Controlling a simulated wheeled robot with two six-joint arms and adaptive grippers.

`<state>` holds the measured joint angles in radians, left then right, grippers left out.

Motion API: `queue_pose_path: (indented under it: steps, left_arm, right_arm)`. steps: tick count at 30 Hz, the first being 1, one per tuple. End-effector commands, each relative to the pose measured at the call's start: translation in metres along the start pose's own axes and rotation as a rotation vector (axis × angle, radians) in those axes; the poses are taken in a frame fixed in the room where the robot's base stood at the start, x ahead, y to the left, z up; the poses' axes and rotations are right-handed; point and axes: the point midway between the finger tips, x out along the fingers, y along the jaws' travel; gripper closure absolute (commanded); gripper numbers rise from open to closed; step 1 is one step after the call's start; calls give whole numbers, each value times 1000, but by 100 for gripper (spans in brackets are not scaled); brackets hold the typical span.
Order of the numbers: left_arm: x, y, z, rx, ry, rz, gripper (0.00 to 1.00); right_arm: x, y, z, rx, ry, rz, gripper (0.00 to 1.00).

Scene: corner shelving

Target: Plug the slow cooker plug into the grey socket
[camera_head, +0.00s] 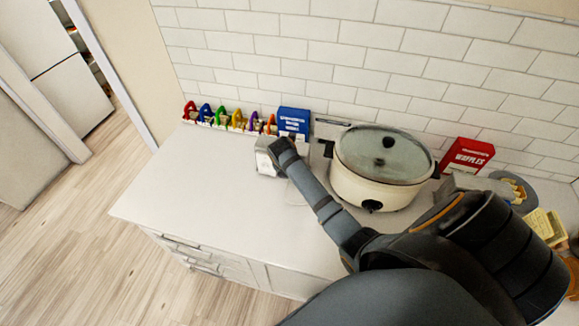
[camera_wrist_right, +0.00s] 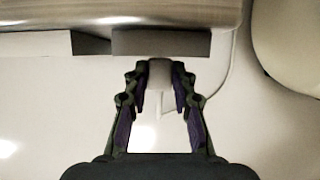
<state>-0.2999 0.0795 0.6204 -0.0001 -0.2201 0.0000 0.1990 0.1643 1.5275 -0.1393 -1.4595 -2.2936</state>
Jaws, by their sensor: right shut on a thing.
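The cream slow cooker (camera_head: 372,188) with a glass lid stands on the white counter; its edge also shows at the right of the right wrist view (camera_wrist_right: 295,40). In that view my right gripper (camera_wrist_right: 160,78) is shut on the pale plug (camera_wrist_right: 160,74). The plug's far end is right at a grey block (camera_wrist_right: 160,43), likely the grey socket; I cannot tell whether it is inserted. A thin cord (camera_wrist_right: 228,75) curves at the right. In the head view my right gripper (camera_head: 278,150) is largely hidden by its own arm. My left gripper is out of view.
A second grey block (camera_wrist_right: 35,44) lies left of the socket. A silvery appliance (camera_head: 264,157) is beside my gripper. A blue box (camera_head: 294,121), a row of coloured items (camera_head: 228,121) and a red box (camera_head: 467,155) stand along the wall. The counter's left part (camera_head: 180,185) is clear.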

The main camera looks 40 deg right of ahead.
Motion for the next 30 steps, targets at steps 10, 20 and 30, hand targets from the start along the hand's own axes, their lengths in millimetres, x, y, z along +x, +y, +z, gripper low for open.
queue_pose_path:
  steps: [10,20,30]
  left_arm:
    - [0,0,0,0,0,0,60]
    - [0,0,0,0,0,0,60]
    - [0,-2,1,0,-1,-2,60]
  right_arm:
    - [-1,0,4,0,-8,0,62]
    - [0,0,2,0,-5,-1,48]
    - [-47,1,3,1,-8,3,48]
